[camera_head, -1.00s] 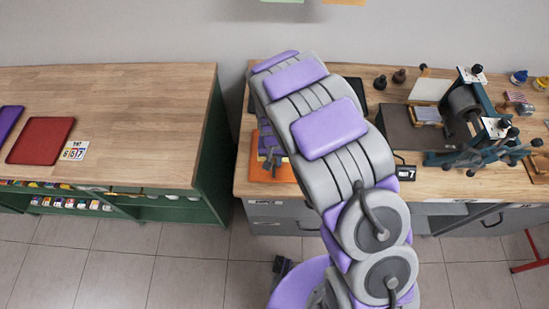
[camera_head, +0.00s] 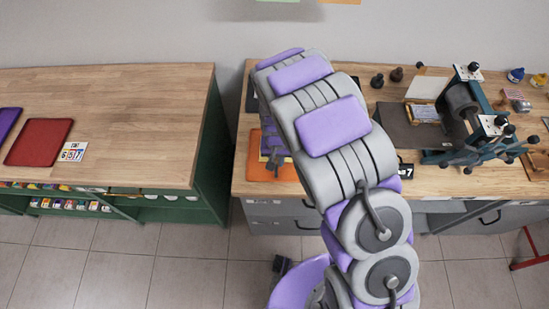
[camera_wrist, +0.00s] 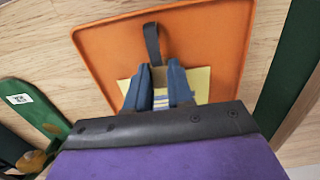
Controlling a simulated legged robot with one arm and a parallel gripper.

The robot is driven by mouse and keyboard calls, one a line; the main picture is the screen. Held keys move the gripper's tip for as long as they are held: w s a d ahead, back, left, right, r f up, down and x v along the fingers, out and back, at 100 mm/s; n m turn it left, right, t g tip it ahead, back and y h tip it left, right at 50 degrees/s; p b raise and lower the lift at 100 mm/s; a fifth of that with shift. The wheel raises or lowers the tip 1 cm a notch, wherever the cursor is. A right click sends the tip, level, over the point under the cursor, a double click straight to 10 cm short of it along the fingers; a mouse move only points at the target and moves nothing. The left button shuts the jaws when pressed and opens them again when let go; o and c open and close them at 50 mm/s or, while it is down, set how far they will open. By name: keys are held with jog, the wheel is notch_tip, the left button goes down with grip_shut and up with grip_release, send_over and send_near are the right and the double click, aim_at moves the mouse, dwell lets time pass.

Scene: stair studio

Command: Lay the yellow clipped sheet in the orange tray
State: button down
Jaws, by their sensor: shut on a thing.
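The orange tray (camera_head: 256,168) lies on the right-hand bench, at its left end. It fills the upper middle of the wrist view (camera_wrist: 110,50). My gripper (camera_wrist: 158,78) is over the tray, with blue fingers close together on the clip of the yellow clipped sheet (camera_wrist: 200,84). The sheet shows on both sides of the fingers, inside the tray's outline. A dark strap-like piece (camera_wrist: 152,44) sticks out beyond the fingertips. I cannot tell whether the sheet touches the tray floor. In the head view my arm hides the sheet and much of the tray.
A printing press (camera_head: 465,110) stands right of my arm on the same bench. A green object with a white label (camera_wrist: 28,108) lies left of the tray. A separate bench (camera_head: 120,110) with a red tray (camera_head: 38,142) is at left, across a gap.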

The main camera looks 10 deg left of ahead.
jog(key=shift+d, duration=0.15)
jog(key=c, duration=1.2)
grip_release()
jog(key=o, duration=0.3)
jog(key=shift+a, duration=0.2)
jog(key=shift+d+r+p, duration=0.15)
jog(key=shift+r+p, duration=0.15)
jog(key=shift+r, duration=0.65)
jog(key=shift+r+p, duration=0.85)
jog(key=shift+r, duration=2.25)
